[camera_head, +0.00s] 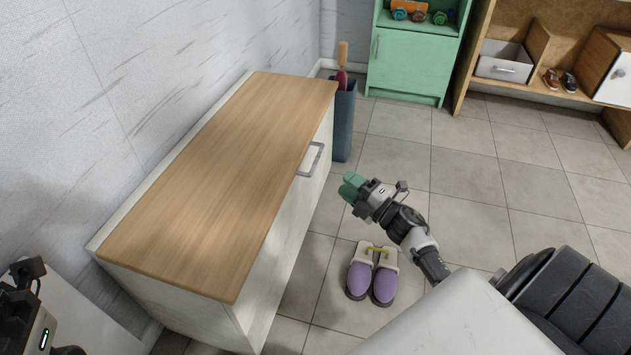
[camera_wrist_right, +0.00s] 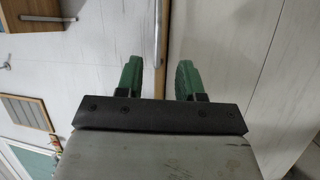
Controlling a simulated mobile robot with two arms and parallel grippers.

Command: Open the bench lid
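The bench has a wooden lid (camera_head: 220,180) that lies flat and closed on its white body (camera_head: 285,235). A grey metal handle (camera_head: 312,160) sticks out from the upper front edge, near the far end. My right gripper (camera_head: 350,187) is in front of the bench, to the right of and apart from the handle. In the right wrist view its two green fingers (camera_wrist_right: 158,78) are apart with nothing held between them, and a metal bar (camera_wrist_right: 157,30) shows beyond the gap. Of my left arm only a dark wrist part (camera_head: 25,310) shows at the lower left; its fingertips are not visible.
A blue-grey bin (camera_head: 344,120) with a wooden-handled tool stands at the bench's far end. Purple slippers (camera_head: 373,275) lie on the tiled floor below my right arm. A green cabinet (camera_head: 408,65) and wooden shelving stand at the back. Open floor lies right of the bench.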

